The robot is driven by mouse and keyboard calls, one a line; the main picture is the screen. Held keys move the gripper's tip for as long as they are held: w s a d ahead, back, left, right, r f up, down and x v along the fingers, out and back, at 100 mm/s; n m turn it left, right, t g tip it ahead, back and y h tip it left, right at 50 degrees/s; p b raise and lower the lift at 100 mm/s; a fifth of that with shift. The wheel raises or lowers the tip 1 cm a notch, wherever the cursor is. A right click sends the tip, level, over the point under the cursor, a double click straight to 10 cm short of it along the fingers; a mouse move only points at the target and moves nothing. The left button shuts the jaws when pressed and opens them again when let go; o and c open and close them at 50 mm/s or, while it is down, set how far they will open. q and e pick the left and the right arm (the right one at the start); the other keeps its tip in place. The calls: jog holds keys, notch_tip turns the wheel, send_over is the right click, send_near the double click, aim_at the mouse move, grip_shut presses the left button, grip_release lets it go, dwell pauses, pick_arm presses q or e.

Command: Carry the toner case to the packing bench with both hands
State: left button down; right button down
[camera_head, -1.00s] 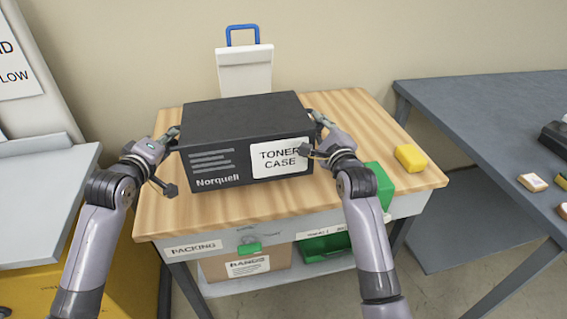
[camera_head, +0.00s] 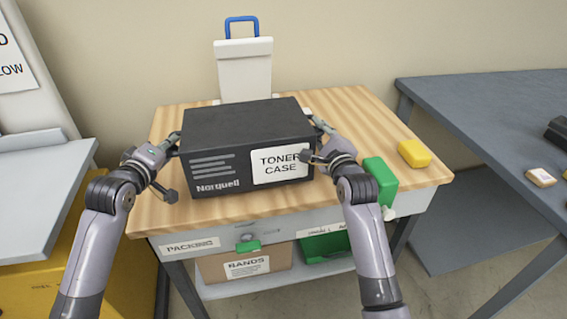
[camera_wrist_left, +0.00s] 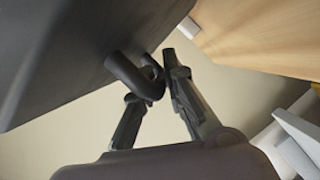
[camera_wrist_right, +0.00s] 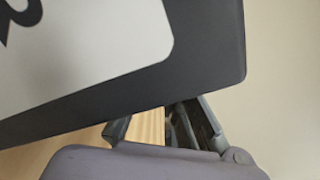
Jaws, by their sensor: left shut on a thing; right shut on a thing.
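The toner case (camera_head: 250,123) is a black box with a white label, level over the wooden top of the packing bench (camera_head: 360,215). I cannot tell whether its underside touches the top. My left gripper (camera_head: 174,143) is shut at the case's left side. The left wrist view shows its fingers (camera_wrist_left: 155,82) closed on a dark loop handle (camera_wrist_left: 128,72). My right gripper (camera_head: 319,122) is shut at the right side; in the right wrist view the case (camera_wrist_right: 205,75) hides its fingertips and the grip.
A yellow block (camera_head: 415,153) and a green block (camera_head: 381,181) lie on the bench's right side. A white holder with a blue handle (camera_head: 243,70) stands behind the case. A grey table (camera_head: 480,110) is to the right, a grey surface (camera_head: 45,190) to the left.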

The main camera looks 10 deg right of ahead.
pick_arm(q)
jog(key=shift+a+f+b, duration=0.15)
jog(key=shift+f+b, duration=0.35)
pick_arm(e)
jog(key=shift+d+f, duration=0.15)
jog(key=shift+f, duration=0.3)
pick_arm(q)
jog(key=c, duration=2)
grip_release()
pick_arm(e)
jog(key=c, duration=2)
grip_release()
pick_arm(q)
jog(key=o, duration=0.3)
jog(key=shift+r, duration=0.1)
pick_arm(e)
jog(key=o, duration=0.4)
jog(key=shift+r, duration=0.1)
pick_arm(q)
jog(key=shift+o, duration=0.2)
jog(key=shift+s, duration=0.15)
pick_arm(e)
jog(key=shift+s, duration=0.1)
pick_arm(q)
jog(key=v, duration=1.1)
jog(key=shift+s, duration=0.35)
pick_arm(e)
jog(key=s, duration=1.2)
jog(key=shift+d, duration=0.25)
